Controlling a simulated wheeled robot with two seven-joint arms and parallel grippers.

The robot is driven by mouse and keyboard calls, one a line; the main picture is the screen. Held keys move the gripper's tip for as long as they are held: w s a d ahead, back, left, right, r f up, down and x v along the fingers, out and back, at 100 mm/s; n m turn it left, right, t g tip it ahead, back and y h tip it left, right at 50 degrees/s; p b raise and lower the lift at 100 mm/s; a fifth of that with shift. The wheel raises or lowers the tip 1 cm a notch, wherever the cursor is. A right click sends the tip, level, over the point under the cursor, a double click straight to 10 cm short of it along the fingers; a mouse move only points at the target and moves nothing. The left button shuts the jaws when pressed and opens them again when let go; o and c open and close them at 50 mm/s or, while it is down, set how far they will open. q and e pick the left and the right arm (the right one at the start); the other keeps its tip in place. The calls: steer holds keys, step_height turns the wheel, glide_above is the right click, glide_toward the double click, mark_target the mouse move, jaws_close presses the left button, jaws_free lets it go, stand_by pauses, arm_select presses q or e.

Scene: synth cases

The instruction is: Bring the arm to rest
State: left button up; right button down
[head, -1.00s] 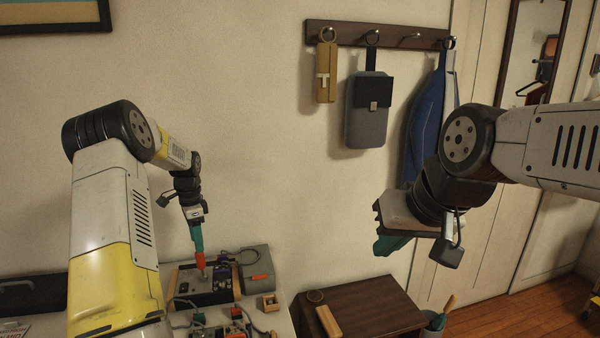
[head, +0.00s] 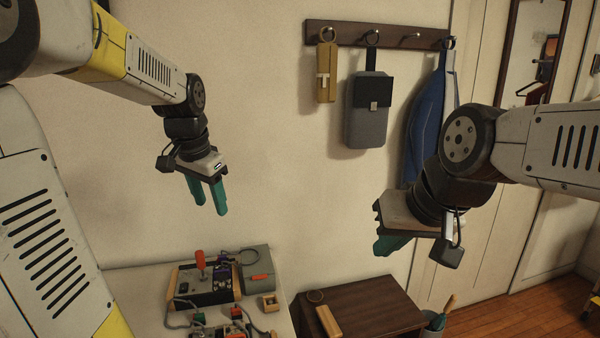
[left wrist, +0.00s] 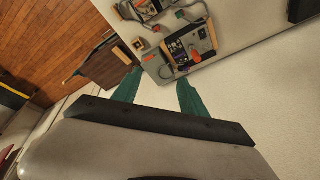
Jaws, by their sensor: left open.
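My left gripper (head: 211,206) hangs in the air in front of the wall, above the white worktop (head: 140,288). Its two green fingers are apart with nothing between them; they also show in the left wrist view (left wrist: 157,80). Below it, apart from the fingers, a red handle (head: 200,260) stands up from a dark control box (head: 204,297) with wooden sides. The box also shows in the left wrist view (left wrist: 203,42). My right gripper (head: 391,243) hangs at the right in front of the wall and cabinet; its green fingers overlap, so their opening cannot be told.
A grey case (head: 256,262) and a small wooden block (head: 269,303) are by the box, with cables in front. A dark wooden side table (head: 370,305) stands to the right. A hook rail (head: 345,33) carries a grey pouch (head: 366,120) and blue cloth. Air around the left gripper is clear.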

arm_select(q)
steer(key=s+d+n+t+h, duration=0.1)
steer(key=s+d+n, duration=0.1)
steer(key=s, duration=0.6)
steer(key=s+d+n+t+h, duration=0.1)
steer(key=s+d+n, duration=0.2)
steer(key=s, duration=0.6)
steer(key=shift+d+t, duration=0.4)
steer(key=shift+d, duration=0.05)
steer(key=shift+c, duration=0.4)
